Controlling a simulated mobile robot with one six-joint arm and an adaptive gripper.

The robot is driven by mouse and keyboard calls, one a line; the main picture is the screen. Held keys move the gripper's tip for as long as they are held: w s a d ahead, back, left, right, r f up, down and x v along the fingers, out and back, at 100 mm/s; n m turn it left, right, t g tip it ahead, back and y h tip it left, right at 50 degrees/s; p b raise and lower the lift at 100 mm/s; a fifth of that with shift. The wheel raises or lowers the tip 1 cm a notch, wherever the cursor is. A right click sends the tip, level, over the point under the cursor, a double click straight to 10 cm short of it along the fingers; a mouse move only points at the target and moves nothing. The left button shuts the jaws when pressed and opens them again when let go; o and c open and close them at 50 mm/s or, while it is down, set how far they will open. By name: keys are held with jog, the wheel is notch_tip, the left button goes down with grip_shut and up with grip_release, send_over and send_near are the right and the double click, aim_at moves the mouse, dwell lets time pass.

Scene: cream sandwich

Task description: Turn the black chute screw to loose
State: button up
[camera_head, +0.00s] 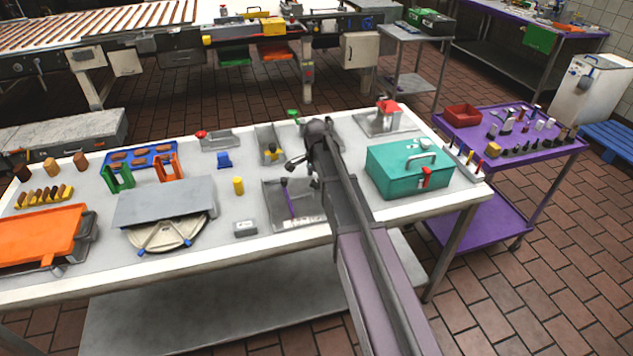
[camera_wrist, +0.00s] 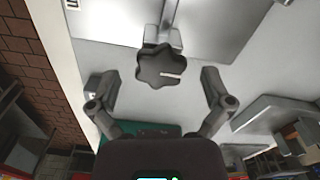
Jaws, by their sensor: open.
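The black chute screw (camera_wrist: 160,66) shows in the wrist view as a dark star-shaped knob with a pale line on its face. It stands in front of a grey metal bracket and plate. My gripper (camera_wrist: 159,86) is open, with one finger on each side of the knob and clear gaps to both. The knob lies slightly beyond the line between the fingertips, and I see no contact. In the head view my gripper (camera_head: 303,172) hangs over the metal chute tray (camera_head: 271,212). My arm hides part of the tray there, and I cannot clearly tell the screw.
A purple stick (camera_head: 290,203) stands in the tray. A teal box (camera_head: 400,172) is right of my arm. A yellow cylinder (camera_head: 238,186) and small grey block (camera_head: 245,229) are to the left. A purple cart (camera_head: 540,152) stands beyond the table's right end.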

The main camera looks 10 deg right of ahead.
jog(key=c, duration=1.1)
jog(key=shift+c, duration=0.2)
